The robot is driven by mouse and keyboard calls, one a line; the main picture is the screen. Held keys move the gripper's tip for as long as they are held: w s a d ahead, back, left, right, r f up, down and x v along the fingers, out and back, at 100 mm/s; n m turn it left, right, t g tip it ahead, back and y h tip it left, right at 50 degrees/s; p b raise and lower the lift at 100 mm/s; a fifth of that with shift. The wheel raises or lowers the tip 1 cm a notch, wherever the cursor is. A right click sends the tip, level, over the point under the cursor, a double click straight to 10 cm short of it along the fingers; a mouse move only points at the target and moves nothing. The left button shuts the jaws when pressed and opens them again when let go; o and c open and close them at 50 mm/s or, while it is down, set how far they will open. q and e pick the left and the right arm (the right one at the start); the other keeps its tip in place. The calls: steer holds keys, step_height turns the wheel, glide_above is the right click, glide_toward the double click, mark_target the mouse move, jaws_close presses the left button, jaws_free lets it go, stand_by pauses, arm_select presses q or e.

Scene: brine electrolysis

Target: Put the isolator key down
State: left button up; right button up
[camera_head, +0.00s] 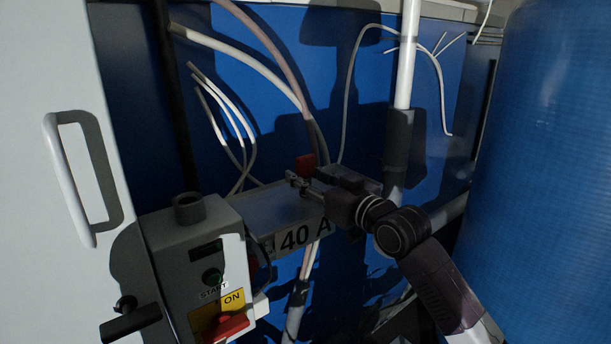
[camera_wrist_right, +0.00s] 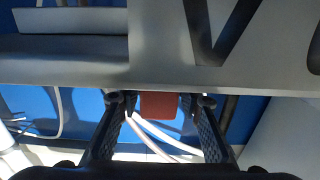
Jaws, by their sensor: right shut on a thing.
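The isolator key is a small red block (camera_head: 305,165) in the head view, above the far edge of the grey box marked 40 A (camera_head: 260,208). It also shows as a red block (camera_wrist_right: 158,105) between the fingertips in the right wrist view. My right gripper (camera_head: 302,184) reaches in from the right over the box and is shut on the key. The fingers hide part of the key, and I cannot tell whether it touches the box. My left gripper is not in view.
A grey control box (camera_head: 170,245) with a START button, an ON label and a red rotary handle (camera_head: 226,328) stands at the lower left. A white door with a handle (camera_head: 62,180) is at the left. A large blue cylinder (camera_head: 545,150) fills the right. Loose cables hang behind.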

steer(key=shift+f, duration=0.1)
steer(key=o, duration=1.3)
steer(key=shift+r, duration=0.2)
steer(key=shift+s+d+f, duration=0.2)
steer(key=shift+s, duration=0.05)
steer(key=b+v, duration=0.4)
steer(key=v, duration=0.7)
steer(key=shift+s+d+r, duration=0.1)
steer(key=shift+s+r, duration=0.05)
